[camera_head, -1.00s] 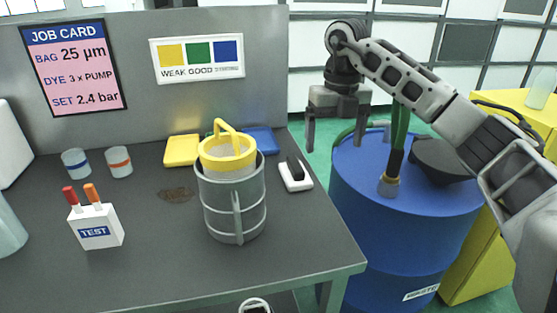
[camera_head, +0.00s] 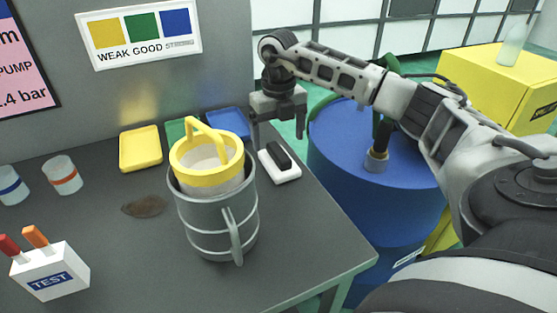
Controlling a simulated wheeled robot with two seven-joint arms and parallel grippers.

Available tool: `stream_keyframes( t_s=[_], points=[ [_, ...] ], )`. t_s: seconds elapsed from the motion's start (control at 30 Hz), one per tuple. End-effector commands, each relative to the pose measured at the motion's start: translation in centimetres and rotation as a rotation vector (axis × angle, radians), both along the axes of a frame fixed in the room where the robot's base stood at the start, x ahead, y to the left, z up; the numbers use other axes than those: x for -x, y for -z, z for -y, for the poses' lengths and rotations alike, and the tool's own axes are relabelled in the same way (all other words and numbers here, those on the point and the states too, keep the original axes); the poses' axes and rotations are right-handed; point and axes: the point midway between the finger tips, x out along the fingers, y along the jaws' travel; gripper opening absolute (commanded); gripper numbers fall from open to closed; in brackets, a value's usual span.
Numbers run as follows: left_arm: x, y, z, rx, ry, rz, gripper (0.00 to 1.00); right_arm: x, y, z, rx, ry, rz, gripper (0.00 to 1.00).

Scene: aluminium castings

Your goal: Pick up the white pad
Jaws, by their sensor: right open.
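The white pad (camera_head: 287,176) lies on the dark bench near its right edge, with a black block-like part on top. My right gripper (camera_head: 278,131) is open and empty, its fingers pointing down. In the picture it stands just above and behind the pad. I cannot tell its exact height over the bench, and no contact shows. My left gripper is not in view.
A grey cylindrical holder (camera_head: 212,228) with a yellow-rimmed basket (camera_head: 205,178) stands left of the pad. Yellow (camera_head: 140,149) and blue (camera_head: 228,122) trays lie behind. A blue drum (camera_head: 345,155) stands beyond the bench's right edge.

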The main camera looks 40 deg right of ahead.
Motion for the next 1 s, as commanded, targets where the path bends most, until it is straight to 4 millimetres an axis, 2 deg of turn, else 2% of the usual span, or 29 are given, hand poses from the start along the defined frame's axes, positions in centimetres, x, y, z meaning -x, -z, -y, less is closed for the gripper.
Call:
stream_keyframes(
  t_s=[0.17,0.5,0.77,0.8,0.97,1.0],
  points=[
    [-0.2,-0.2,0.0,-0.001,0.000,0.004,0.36,0.1,1.1,-0.1,-0.001,-0.001,-0.002,0.87],
    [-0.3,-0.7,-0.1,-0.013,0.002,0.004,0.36,0.5,5.5,-0.2,-0.001,0.000,-0.002,0.87],
    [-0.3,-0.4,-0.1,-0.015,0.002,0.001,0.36,0.4,5.9,-0.2,0.000,0.000,0.001,0.87],
    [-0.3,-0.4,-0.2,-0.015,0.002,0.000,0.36,0.4,5.9,-0.2,0.000,0.000,0.001,0.82],
    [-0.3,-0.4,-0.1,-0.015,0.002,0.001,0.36,0.4,5.9,-0.2,0.000,-0.001,0.001,0.38],
    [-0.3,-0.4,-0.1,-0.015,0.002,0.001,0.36,0.4,5.8,-0.2,0.000,-0.001,0.001,0.38]
  ],
)
